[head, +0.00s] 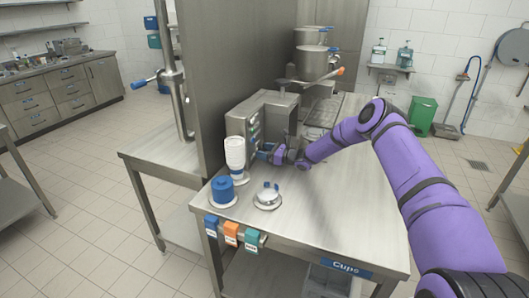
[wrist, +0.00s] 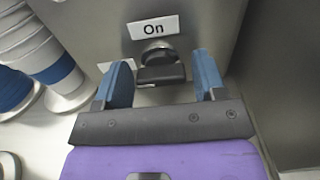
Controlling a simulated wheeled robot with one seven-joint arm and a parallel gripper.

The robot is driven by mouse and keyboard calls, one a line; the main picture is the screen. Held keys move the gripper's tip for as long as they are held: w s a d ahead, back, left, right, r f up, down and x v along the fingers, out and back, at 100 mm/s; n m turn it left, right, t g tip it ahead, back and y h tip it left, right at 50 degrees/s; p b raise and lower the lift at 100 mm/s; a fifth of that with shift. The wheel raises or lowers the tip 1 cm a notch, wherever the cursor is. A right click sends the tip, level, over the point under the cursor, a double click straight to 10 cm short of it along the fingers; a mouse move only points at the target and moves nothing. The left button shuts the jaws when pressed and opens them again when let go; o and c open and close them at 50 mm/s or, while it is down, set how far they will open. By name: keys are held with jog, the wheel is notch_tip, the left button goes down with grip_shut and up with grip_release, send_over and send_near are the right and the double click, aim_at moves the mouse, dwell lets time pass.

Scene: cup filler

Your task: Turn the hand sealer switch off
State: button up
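A dark switch knob (wrist: 160,67) sticks out from a grey metal panel (wrist: 205,28) in the wrist view, just below a white label reading "On" (wrist: 153,28). My gripper (wrist: 161,62) is open, with one blue finger on each side of the knob. Gaps show between the knob and both fingers. In the head view my gripper (head: 268,152) is at the front of a grey metal machine (head: 262,108) on the steel table. The knob is too small and hidden to make out in the head view.
White stacked cups (head: 235,155) with a blue band stand left of my gripper; they also show in the wrist view (wrist: 32,45). A blue container (head: 223,189) and a small round metal lidded item (head: 267,196) are nearer the front. The table's front right is clear.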

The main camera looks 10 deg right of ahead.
jog(key=shift+o, duration=0.7)
jog(key=shift+d, duration=0.1)
jog(key=v, duration=1)
jog(key=shift+s+d, duration=0.25)
jog(key=shift+r, duration=0.1)
